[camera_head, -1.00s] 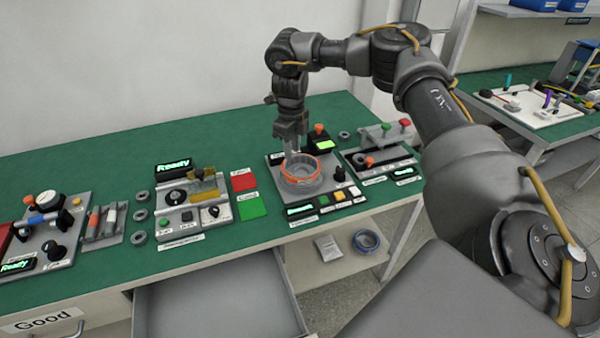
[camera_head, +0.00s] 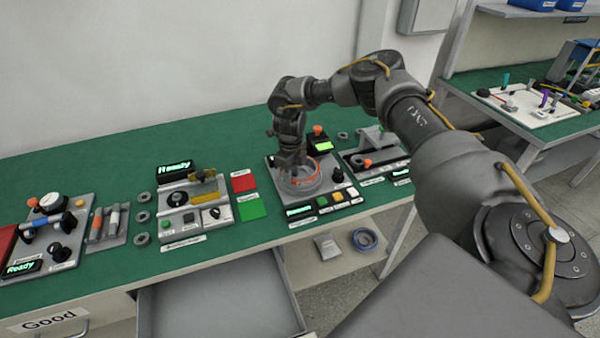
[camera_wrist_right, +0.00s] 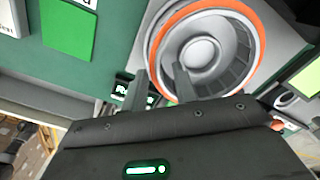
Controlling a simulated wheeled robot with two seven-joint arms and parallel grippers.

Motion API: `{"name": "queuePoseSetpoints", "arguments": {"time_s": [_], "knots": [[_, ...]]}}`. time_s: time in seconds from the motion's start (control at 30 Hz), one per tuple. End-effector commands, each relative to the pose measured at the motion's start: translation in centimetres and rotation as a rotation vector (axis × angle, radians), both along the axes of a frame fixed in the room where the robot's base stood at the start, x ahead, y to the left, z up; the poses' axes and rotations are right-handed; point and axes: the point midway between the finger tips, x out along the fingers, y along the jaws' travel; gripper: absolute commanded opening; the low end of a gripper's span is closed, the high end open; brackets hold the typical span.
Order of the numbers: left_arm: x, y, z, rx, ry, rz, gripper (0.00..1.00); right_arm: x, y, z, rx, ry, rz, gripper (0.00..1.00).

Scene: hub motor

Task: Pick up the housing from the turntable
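The housing, a grey round ring with an orange rim (camera_head: 313,178), sits on the turntable station (camera_head: 272,185) on the green bench. In the right wrist view the housing (camera_wrist_right: 243,22) shows from above, with ribs and a round centre. My right gripper (camera_head: 288,172) is down at the housing's left side. In the wrist view its two fingers (camera_wrist_right: 165,72) are apart, one inside the ring and one by the outside, with the rim's wall between them. I cannot see firm contact on both sides. My left gripper is not in view.
A station with a grey slide (camera_head: 372,162) stands close on the right. A red pad (camera_head: 243,182) and a green pad (camera_head: 251,207) lie to the left, then another station (camera_head: 180,222) and loose rings (camera_head: 142,217). An open drawer (camera_head: 220,300) juts out below the bench.

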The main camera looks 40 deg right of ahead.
Motion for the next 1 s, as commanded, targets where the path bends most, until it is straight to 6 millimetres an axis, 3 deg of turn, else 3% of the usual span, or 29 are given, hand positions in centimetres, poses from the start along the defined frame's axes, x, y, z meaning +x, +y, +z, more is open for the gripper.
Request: {"name": "queuePoseSetpoints", "arguments": {"time_s": [0.17,0.4,1.0], "knots": [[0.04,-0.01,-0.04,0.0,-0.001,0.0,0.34,0.02,0.01,0.0,0.0,0.0,0.0,0.27],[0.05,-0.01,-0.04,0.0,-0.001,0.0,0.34,0.02,-0.02,0.03,0.0,0.0,-0.001,0.0],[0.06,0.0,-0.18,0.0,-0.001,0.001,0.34,0.11,-0.11,0.8,-0.001,-0.003,-0.003,0.0]]}}
